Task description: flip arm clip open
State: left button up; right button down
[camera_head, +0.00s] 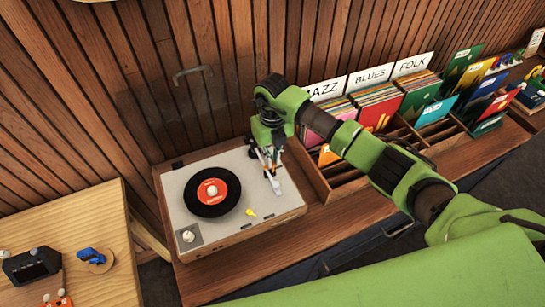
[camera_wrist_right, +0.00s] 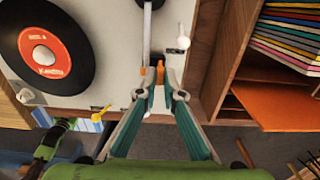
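A turntable (camera_head: 236,234) with a black record with a red label (camera_head: 208,190) sits on the wooden counter. Its grey tonearm (camera_wrist_right: 147,35) runs down the right side of the deck; in the head view my right gripper (camera_head: 268,158) partly hides it. In the wrist view my right gripper (camera_wrist_right: 157,84) has its two fingers close together with a narrow gap, at the tonearm's near end. A small orange piece (camera_wrist_right: 160,68) shows at the fingertips; I cannot tell whether it is the arm clip or touches a finger.
A yellow piece (camera_head: 251,212) lies on the deck's front, and a knob (camera_head: 188,236) sits at its front left. Record bins (camera_head: 318,180) stand close on the right. A wooden table (camera_head: 105,215) with small items is at left. The slatted wall (camera_head: 130,90) is behind.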

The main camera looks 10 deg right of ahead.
jog(key=shift+w+d+f+y+b, duration=0.2)
jog(key=shift+d+y+b, duration=0.35)
jog(key=shift+b, duration=0.45)
jog(key=d+y+b, duration=0.1)
jog(key=y+b, duration=0.1)
jog(key=b, duration=0.1)
jog(key=d+f+g+y+b, duration=0.1)
jog(key=y+b, duration=0.1)
jog(key=b, duration=0.2)
jog(key=shift+w+d+y+b, duration=0.15)
jog(key=shift+w+y+b, duration=0.05)
jog(key=shift+y+b, duration=0.15)
jog(key=shift+d+y+b, duration=0.2)
jog(key=shift+y+b, duration=0.3)
jog(key=shift+b, duration=0.25)
jog(key=shift+r, duration=0.1)
